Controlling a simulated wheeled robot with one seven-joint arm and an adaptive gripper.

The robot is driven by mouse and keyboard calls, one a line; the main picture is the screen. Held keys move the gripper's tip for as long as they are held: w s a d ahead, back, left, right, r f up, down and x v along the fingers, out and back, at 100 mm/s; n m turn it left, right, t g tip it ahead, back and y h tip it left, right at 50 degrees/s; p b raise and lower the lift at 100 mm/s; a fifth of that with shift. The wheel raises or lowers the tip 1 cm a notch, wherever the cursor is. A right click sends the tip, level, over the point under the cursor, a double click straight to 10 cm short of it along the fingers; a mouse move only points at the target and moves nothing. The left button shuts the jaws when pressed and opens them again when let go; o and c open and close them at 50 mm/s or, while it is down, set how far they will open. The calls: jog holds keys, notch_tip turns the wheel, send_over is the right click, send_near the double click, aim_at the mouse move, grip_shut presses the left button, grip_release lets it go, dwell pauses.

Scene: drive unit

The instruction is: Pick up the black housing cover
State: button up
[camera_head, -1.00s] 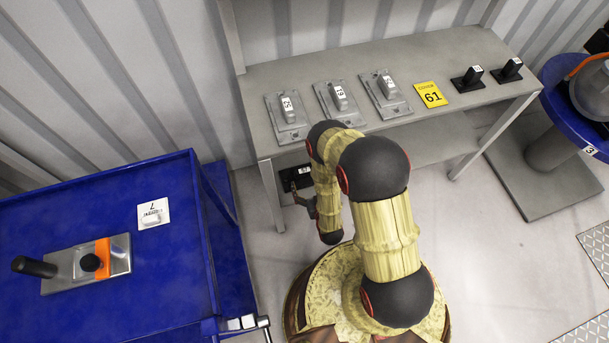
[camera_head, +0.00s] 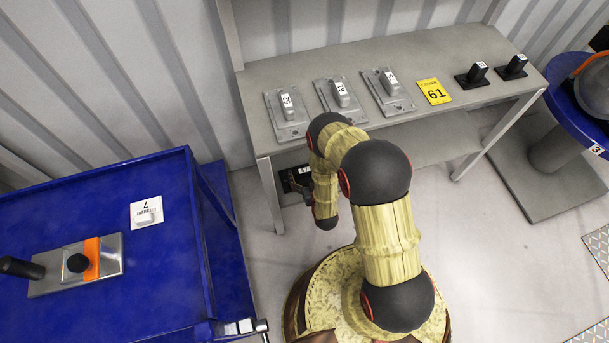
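Two small black covers with white labels stand on the right of the grey bench top, one at the inner side (camera_head: 473,77) and one at the far end (camera_head: 512,69). Another black piece (camera_head: 287,183) with a white label lies on the lower shelf under the bench's left end. I cannot tell which is the housing cover. My gripper (camera_head: 298,187) is low at the bench's left end, in front of the piece on the lower shelf and partly over it. Its fingers are too small and dark to read, and contact cannot be told.
The grey bench (camera_head: 290,75) also carries three grey labelled covers, the middle one (camera_head: 341,95) among them, and a yellow sign (camera_head: 434,92). A bench leg (camera_head: 270,195) stands left of my gripper. A blue table (camera_head: 170,270) is at the left, a round blue table (camera_head: 560,85) at the right.

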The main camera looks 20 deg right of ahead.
jog(key=c, duration=1.4)
jog(key=shift+c, duration=0.4)
